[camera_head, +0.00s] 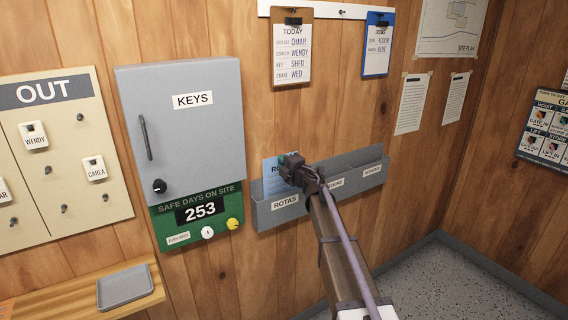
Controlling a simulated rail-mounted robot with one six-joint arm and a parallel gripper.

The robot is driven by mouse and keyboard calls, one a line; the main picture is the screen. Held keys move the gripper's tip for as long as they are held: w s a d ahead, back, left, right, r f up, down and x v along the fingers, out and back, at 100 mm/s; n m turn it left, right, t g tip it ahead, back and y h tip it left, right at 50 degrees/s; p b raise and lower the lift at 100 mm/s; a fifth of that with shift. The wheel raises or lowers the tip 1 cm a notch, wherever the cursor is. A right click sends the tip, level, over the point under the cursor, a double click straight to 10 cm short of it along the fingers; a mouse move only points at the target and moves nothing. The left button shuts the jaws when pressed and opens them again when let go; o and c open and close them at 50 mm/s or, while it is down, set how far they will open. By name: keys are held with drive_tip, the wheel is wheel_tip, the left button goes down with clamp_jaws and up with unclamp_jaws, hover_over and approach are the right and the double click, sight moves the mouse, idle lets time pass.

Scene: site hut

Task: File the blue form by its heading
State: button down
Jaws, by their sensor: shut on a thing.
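The blue form (269,172) is upright at the left end of the grey wall rack, its heading starting with "RO" and the rest hidden by my gripper. My gripper (285,160) is shut on the form's upper right part. The form's lower part is behind the front of the pocket labelled ROTAS (285,202); I cannot tell how deep it sits. The grey rack (262,217) has more labels to the right, one partly hidden by my arm and one at the far right (371,171) too small to read surely.
A grey KEYS cabinet (190,120) hangs left of the rack, above a green safe-days board (177,222) reading 253. Clipboards TODAY (291,60) and JOBS (377,55) hang above. A shelf (75,292) with a grey tray (125,287) is lower left.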

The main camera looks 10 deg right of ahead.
drive_tip(key=shift+f, duration=0.45)
wheel_tip(320, 180, down, 3)
drive_tip(key=b, duration=0.3)
drive_tip(key=shift+r, duration=0.1)
drive_tip(key=c, duration=1)
unclamp_jaws()
